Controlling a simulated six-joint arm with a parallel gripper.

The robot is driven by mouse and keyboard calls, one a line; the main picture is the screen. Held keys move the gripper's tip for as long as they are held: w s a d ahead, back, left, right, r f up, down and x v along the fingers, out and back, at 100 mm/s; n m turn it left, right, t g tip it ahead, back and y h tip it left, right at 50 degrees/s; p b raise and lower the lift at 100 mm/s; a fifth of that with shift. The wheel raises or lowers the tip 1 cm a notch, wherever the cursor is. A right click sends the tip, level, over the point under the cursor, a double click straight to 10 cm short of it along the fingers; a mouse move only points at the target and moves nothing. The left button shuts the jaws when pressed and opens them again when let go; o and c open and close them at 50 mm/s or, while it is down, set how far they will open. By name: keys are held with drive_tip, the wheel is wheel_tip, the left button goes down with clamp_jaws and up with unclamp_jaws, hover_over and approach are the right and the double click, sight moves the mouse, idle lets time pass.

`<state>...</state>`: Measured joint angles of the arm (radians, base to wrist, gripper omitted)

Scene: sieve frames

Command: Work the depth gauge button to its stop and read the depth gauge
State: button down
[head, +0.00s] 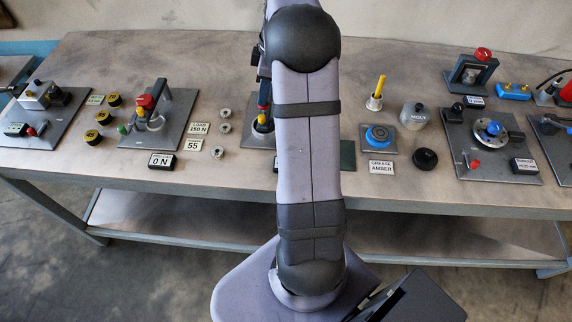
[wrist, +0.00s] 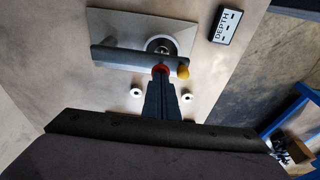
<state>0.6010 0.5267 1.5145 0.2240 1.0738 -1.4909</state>
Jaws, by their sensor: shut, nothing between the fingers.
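The depth gauge stands on a grey plate (wrist: 180,30) in the wrist view, with a dark bar (wrist: 125,60) across it and a round dark part under the bar. A red button (wrist: 161,69) shows at the tips of my gripper (wrist: 160,80). A yellow knob (wrist: 183,72) sits at the bar's right end. My gripper is shut and empty, its tips at or just in front of the red button; I cannot tell whether they touch. The display (wrist: 226,24) reads DEPTH with dashes below. In the head view my arm hides most of this station.
Two pale rings (wrist: 136,93) lie near the fingers. In the head view, another station with a 0 N display (head: 161,160) is at left. A blue-topped grease tin (head: 379,136) and a grey MOLY pot (head: 414,115) stand right of my arm. The bench's front strip is mostly clear.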

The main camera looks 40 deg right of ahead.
drive_tip(key=shift+f, duration=0.35)
drive_tip(key=shift+f+b, duration=0.3)
drive_tip(key=shift+b, duration=0.05)
drive_tip(key=shift+r, duration=0.1)
idle(0.5)
drive_tip(key=shift+r+p, duration=1.3)
drive_tip(key=shift+r, duration=0.15)
drive_tip(key=shift+r+p, duration=1.25)
drive_tip(key=shift+r, duration=0.3)
wheel_tip(320, 180, up, 4)
drive_tip(key=p, duration=0.3)
